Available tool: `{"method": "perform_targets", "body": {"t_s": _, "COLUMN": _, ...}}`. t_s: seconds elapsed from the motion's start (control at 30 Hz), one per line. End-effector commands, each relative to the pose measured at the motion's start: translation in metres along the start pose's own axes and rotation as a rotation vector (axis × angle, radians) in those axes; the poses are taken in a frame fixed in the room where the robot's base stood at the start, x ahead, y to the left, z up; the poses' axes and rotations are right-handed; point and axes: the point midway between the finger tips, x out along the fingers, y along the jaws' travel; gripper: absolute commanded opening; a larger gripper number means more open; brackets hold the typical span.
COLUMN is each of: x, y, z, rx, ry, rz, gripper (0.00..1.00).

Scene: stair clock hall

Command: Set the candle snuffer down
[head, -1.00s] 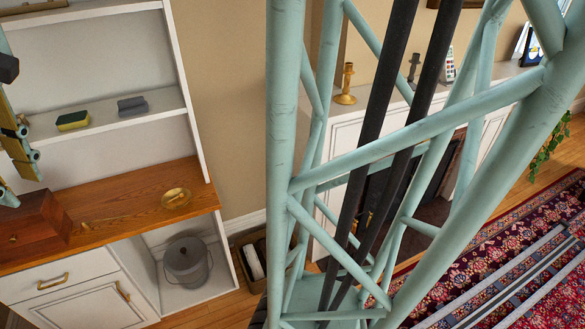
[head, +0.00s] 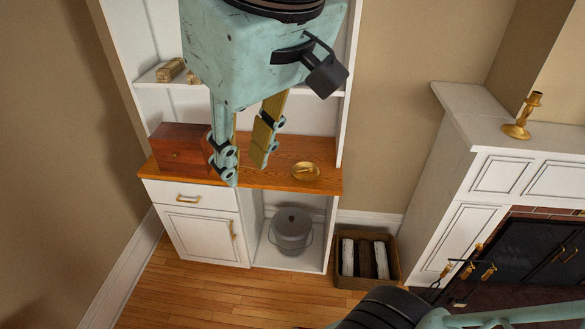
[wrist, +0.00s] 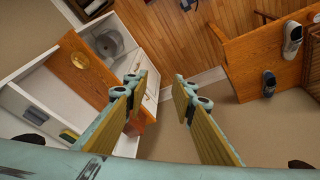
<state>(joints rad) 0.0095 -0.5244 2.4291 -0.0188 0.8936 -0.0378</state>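My gripper (head: 247,172) hangs in front of the wooden counter (head: 280,181) of the white shelf unit. Its two fingers are apart, and the wrist view shows nothing held between the fingertips (wrist: 158,84). I cannot make out the candle snuffer in either current view. A small round brass dish (head: 306,171) rests on the counter, right of my gripper; it also shows in the wrist view (wrist: 80,61). A brass candlestick (head: 522,116) stands on the mantel at the right.
A reddish wooden box (head: 178,150) sits on the counter's left, partly behind my gripper. A crate (head: 365,282) of upright items stands beside the unit. Shoes (wrist: 292,38) show in the wrist view.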

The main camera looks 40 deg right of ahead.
Motion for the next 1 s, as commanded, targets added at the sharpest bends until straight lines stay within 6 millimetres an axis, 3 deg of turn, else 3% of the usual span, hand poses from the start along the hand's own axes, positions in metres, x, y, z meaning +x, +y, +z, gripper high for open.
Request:
{"method": "perform_targets", "body": {"t_s": 0.03, "x": 0.006, "y": -0.006, "z": 0.027, "rx": 0.021, "ry": -0.008, "rz": -0.015, "gripper": 0.24}}
{"method": "perform_targets", "body": {"t_s": 0.2, "x": 0.006, "y": -0.009, "z": 0.045, "rx": 0.041, "ry": -0.003, "rz": -0.018, "gripper": 0.24}}
{"method": "perform_targets", "body": {"t_s": 0.73, "x": 0.008, "y": -0.009, "z": 0.05, "rx": 0.047, "ry": -0.008, "rz": -0.019, "gripper": 0.24}}
{"method": "perform_targets", "body": {"t_s": 1.0, "x": 0.022, "y": -0.01, "z": 0.053, "rx": 0.045, "ry": -0.005, "rz": -0.019, "gripper": 0.24}}
